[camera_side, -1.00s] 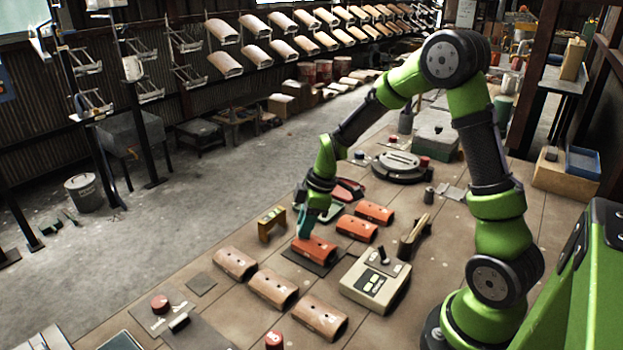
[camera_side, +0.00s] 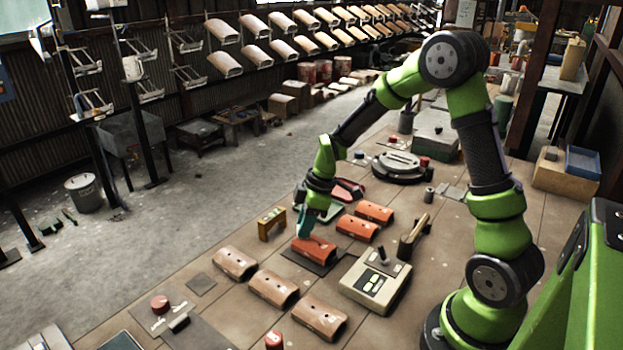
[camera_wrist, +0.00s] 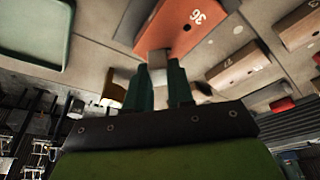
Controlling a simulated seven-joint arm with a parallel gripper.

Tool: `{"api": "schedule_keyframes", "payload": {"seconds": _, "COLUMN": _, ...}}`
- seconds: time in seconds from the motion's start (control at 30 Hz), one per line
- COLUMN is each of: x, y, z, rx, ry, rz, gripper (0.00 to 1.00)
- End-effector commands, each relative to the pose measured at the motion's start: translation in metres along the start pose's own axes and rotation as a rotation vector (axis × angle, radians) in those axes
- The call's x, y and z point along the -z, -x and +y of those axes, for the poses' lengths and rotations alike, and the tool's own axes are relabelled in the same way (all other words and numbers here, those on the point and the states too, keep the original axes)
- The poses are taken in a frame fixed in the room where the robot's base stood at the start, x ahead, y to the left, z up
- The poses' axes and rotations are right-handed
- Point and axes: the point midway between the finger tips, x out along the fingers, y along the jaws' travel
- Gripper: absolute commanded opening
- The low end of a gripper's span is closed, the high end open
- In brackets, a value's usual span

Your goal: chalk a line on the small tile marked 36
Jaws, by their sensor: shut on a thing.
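The small tile marked 36 is orange-red and arched. In the wrist view the tile (camera_wrist: 183,20) shows its number upside down, close beyond my fingertips. In the side view the tile (camera_side: 318,250) lies on a dark mat (camera_side: 291,256). My gripper (camera_side: 303,232) points down at the tile's left end, with teal fingers. In the wrist view my gripper (camera_wrist: 158,75) is shut on a pale grey block, the chalk (camera_wrist: 156,59), held between the fingertips. The chalk's tip is at the tile's near edge; I cannot tell whether it touches. I see no clear chalk line.
Two more orange tiles (camera_side: 357,228) lie behind to the right. Several paler tiles (camera_side: 273,288) lie in front. A green tray (camera_wrist: 36,30) shows in the wrist view.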

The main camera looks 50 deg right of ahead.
Motion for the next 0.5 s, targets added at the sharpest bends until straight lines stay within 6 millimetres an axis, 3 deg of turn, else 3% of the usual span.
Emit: {"api": "schedule_keyframes", "payload": {"seconds": 0.5, "x": 0.0046, "y": 0.0053, "z": 0.0026, "rx": -0.001, "ry": 0.001, "rz": 0.001, "gripper": 0.0}}
